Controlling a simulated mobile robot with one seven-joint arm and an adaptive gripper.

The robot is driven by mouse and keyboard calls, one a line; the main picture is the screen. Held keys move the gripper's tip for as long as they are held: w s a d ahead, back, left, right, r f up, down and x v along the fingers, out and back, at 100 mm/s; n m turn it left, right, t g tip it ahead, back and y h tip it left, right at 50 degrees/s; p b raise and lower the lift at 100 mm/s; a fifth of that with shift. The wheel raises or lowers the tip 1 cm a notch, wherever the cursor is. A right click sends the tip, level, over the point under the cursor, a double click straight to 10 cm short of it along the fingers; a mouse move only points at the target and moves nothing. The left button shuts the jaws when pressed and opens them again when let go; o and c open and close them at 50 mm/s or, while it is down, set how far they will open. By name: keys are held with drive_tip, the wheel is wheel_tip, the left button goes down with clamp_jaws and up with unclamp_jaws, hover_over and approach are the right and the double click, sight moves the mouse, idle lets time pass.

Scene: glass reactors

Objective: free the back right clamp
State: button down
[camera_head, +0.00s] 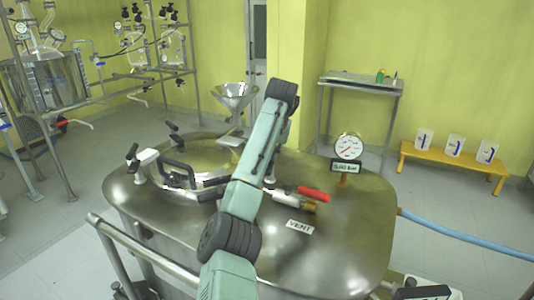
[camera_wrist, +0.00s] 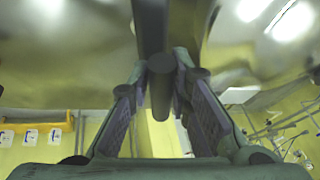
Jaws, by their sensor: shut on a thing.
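The steel reactor lid (camera_head: 340,225) carries a round hatch (camera_head: 200,160) with black-handled clamps around it. The back right clamp (camera_head: 231,141) is mostly hidden behind my arm in the head view; only a pale part shows. In the wrist view my gripper (camera_wrist: 160,78) has one finger on each side of a dark bar with a rounded end, the clamp handle (camera_wrist: 152,28). The fingers are shut on it. The gripper itself is hidden behind my arm in the head view. Whether the clamp is still engaged cannot be told.
A red-handled valve (camera_head: 312,193), a pressure gauge (camera_head: 348,147) and a funnel (camera_head: 235,95) are near my arm. A metal rail (camera_head: 140,248) runs along the front.

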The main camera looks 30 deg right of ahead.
drive_tip(key=shift+w+a+r+n, duration=0.1)
drive_tip(key=shift+n, duration=0.2)
idle(0.4)
drive_tip(key=c, duration=1.7)
unclamp_jaws()
drive_tip(key=shift+o, duration=0.9)
drive_tip(key=d+v, duration=0.1)
drive_tip(key=v, duration=1.1)
drive_tip(key=shift+a, duration=0.3)
